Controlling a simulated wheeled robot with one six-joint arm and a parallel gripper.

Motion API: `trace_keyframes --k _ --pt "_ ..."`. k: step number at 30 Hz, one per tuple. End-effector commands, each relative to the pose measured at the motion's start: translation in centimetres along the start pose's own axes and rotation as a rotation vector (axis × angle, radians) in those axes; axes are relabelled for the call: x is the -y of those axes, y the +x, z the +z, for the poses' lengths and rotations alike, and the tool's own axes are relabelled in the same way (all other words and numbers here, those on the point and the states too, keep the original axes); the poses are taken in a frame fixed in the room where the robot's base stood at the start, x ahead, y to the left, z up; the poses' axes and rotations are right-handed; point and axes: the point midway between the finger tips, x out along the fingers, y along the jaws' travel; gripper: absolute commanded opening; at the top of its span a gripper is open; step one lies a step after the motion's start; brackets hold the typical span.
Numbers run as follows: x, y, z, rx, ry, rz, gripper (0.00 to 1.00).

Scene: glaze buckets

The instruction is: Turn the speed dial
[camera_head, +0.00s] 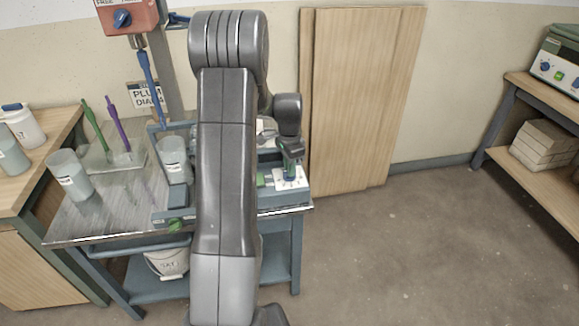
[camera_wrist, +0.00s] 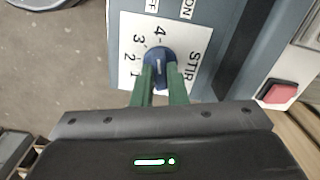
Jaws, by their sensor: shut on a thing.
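The speed dial (camera_wrist: 159,56) is a round blue knob on a white plate (camera_wrist: 130,28) marked 1 to 4 and STIR, in the wrist view. My gripper (camera_wrist: 160,72) has its two green fingers on either side of the knob's grip and is shut on it. The fingers hide part of the dial's lower side, and I cannot tell surely which number its pointer is at. In the head view my gripper (camera_head: 291,168) reaches down to the white plate (camera_head: 297,183) at the right end of the metal bench; the knob is mostly hidden there.
A red button (camera_wrist: 281,92) is right of the dial in the wrist view. The bench (camera_head: 110,226) carries pale cups (camera_head: 70,178) and a rack with a green and a purple tool (camera_head: 122,130). The floor at right is clear.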

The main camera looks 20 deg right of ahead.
Motion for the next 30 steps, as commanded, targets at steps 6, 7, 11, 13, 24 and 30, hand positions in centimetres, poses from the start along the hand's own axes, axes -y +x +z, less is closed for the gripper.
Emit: trace_keyframes --k 6,7,11,13,24,30 --pt "0.11 -0.16 -0.09 -0.003 0.075 -0.004 0.00" --pt "0.11 -0.16 -0.09 -0.003 0.082 -0.004 0.00" --pt "0.11 -0.16 -0.10 -0.003 0.100 -0.004 0.00" --pt "0.12 -0.16 -0.10 -0.003 0.104 -0.004 0.00" --pt "0.12 -0.17 -0.10 -0.003 0.107 -0.004 0.17" --pt "0.07 -0.10 -0.06 -0.002 0.106 -0.002 0.35"
